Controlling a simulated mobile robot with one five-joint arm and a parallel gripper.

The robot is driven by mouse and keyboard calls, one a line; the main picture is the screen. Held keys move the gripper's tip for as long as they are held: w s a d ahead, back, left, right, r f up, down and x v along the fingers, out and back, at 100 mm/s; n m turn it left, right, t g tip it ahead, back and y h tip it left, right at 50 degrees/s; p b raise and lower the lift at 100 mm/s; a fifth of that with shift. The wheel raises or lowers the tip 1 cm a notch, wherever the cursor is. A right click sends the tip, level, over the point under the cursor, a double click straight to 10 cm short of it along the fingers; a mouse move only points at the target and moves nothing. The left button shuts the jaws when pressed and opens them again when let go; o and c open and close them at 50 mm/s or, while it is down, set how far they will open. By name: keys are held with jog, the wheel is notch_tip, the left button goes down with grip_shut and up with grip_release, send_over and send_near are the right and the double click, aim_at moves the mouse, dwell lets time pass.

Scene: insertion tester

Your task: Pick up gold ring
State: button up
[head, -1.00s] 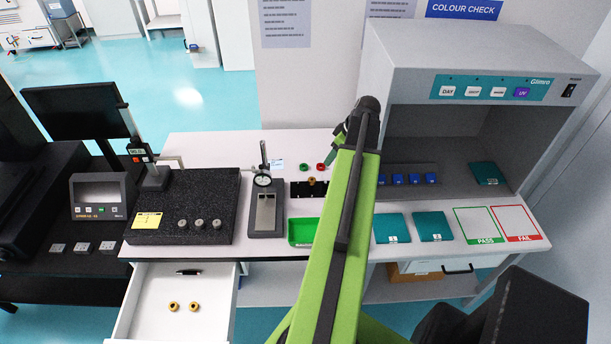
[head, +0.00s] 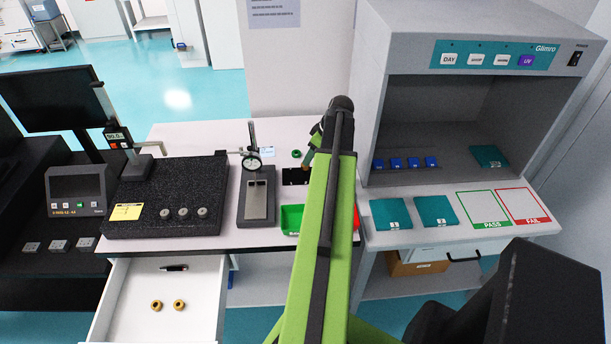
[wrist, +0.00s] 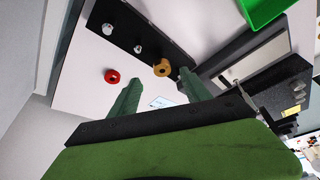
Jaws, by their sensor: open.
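A gold ring (wrist: 162,68) sits at a black rack (wrist: 150,30) with small silver pegs in the wrist view. My gripper (wrist: 160,77) is open, and the ring shows between and just beyond its two green fingertips. Nothing is held. In the head view my gripper (head: 313,150) is by the rack (head: 294,177), and my arm hides much of the rack. Two more gold rings (head: 156,306) (head: 179,305) lie in the open white drawer (head: 207,300).
A red ring (wrist: 111,76) lies on the table by the left finger. A green ring (head: 296,153) is behind the rack. A green tray (head: 290,219) is in front. A dial gauge stand (head: 256,200) and a black granite plate (head: 150,222) stand to the left.

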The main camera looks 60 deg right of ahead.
jog(key=b+x, duration=0.5)
jog(key=shift+s+a+f, duration=0.2)
jog(key=shift+f, duration=0.05)
jog(key=shift+r, duration=0.2)
grip_shut()
